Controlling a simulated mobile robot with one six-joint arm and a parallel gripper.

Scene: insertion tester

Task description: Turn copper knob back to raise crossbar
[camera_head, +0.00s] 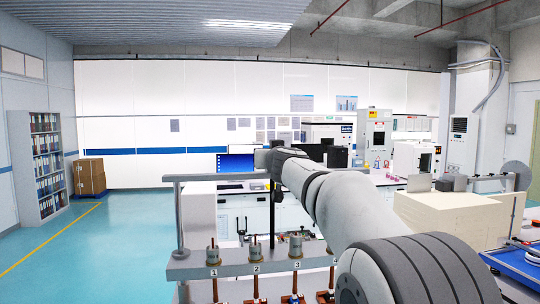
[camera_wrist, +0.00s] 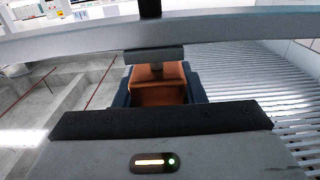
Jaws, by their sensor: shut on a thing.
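The copper knob (camera_wrist: 158,93) shows in the wrist view between the two dark fingers of my gripper (camera_wrist: 158,86), which is shut on it. A short grey stem joins the knob to a long grey bar (camera_wrist: 240,27) crossing the top of the wrist view. In the head view my gripper (camera_head: 270,160) is small and dark at the far end of my arm, by the right end of the visible crossbar (camera_head: 215,177). The arm hides the bar further right, and I cannot make out the knob there.
Below the crossbar, a grey lower rail (camera_head: 232,266) carries several numbered stations with metal cylinders and copper-coloured parts. An upright post (camera_head: 179,215) stands at its left. Lab benches and a monitor (camera_head: 236,163) stand behind. Blue floor is open at left.

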